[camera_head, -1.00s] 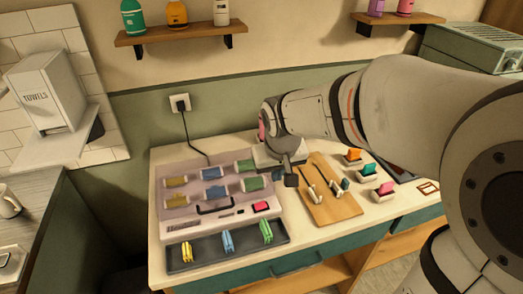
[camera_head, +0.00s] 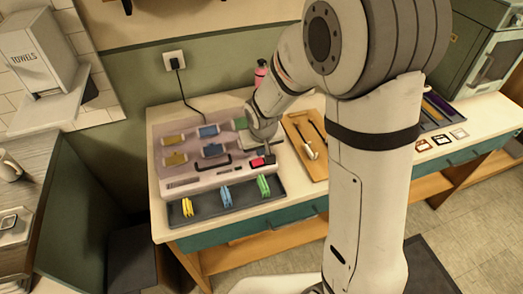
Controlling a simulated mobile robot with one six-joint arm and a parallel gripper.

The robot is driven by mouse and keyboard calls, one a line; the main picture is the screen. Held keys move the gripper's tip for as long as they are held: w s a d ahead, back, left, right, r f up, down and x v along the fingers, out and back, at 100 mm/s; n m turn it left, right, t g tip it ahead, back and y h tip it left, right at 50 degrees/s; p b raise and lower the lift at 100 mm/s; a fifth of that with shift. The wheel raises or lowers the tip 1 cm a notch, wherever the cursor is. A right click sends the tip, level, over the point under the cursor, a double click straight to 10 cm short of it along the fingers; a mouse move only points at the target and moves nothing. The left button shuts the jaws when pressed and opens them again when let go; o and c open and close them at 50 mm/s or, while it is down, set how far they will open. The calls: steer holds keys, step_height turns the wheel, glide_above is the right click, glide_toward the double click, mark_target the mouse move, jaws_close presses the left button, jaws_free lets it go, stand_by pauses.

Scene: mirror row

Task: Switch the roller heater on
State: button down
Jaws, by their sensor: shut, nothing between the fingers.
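The roller heater (camera_head: 180,184) is a pale mauve case on the worktop, with yellow, blue and green rollers on top and a dark handle at its front. Its red switch (camera_head: 257,162) is at the front right corner. My gripper (camera_head: 267,149) is shut and empty, pointing down just above and behind the switch. Whether the fingertips touch the switch I cannot tell. My wrist hides part of the heater's right side, including some rollers.
A dark tray (camera_head: 205,211) with yellow, blue and green clips lies in front of the heater. A wooden board (camera_head: 295,125) with tools lies to its right. A pink bottle (camera_head: 261,72) stands behind my wrist. A cord runs to the wall socket (camera_head: 174,60).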

steer(key=shift+d+f, duration=0.1)
steer(key=shift+f, duration=0.65)
